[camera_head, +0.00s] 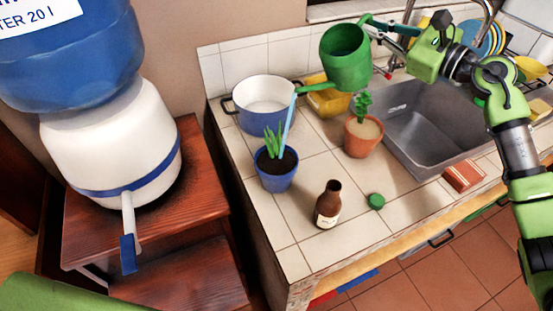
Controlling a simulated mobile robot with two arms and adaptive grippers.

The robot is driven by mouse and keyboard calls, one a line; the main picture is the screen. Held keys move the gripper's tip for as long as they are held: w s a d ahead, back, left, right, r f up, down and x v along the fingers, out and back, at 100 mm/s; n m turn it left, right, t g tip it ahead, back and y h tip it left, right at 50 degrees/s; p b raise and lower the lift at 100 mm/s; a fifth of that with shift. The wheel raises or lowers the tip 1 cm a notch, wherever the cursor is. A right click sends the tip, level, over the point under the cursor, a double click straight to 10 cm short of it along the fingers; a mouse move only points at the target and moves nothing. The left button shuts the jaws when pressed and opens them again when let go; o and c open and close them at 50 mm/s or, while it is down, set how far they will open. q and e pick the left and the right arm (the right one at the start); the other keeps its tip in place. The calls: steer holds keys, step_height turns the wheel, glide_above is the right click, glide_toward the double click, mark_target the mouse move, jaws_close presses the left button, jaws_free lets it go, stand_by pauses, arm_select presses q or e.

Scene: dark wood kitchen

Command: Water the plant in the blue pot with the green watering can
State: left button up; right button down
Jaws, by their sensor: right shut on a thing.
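The green watering can (345,58) is held above the counter, tilted with its spout pointing left. A light blue stream of water (289,122) runs from the spout down to the plant in the blue pot. The blue pot (277,181) stands upright on the tiles, with dark soil and a spiky green plant (272,143). My right gripper (386,46) is shut on the can at its handle side, to the right of the can's body. The exact finger contact is partly hidden. My left gripper is not in view.
A brown bottle (328,206) and green lid (376,201) are in front. A sink (425,120) lies right; a water dispenser (115,150) stands left.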

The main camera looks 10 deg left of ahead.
steer(key=shift+s+r, duration=0.1)
steer(key=shift+r, duration=0.05)
stand_by(0.5)
steer(key=w+d+m, duration=0.1)
steer(key=m, duration=0.1)
steer(key=w+d+f+m, duration=0.1)
steer(key=w+m, duration=0.1)
steer(key=w+d+m, duration=0.1)
steer(key=shift+w+d+f+m, duration=0.2)
steer(key=shift+w+f+m, duration=0.1)
steer(key=shift+m, duration=0.1)
stand_by(0.7)
steer(key=shift+f, duration=0.1)
stand_by(0.3)
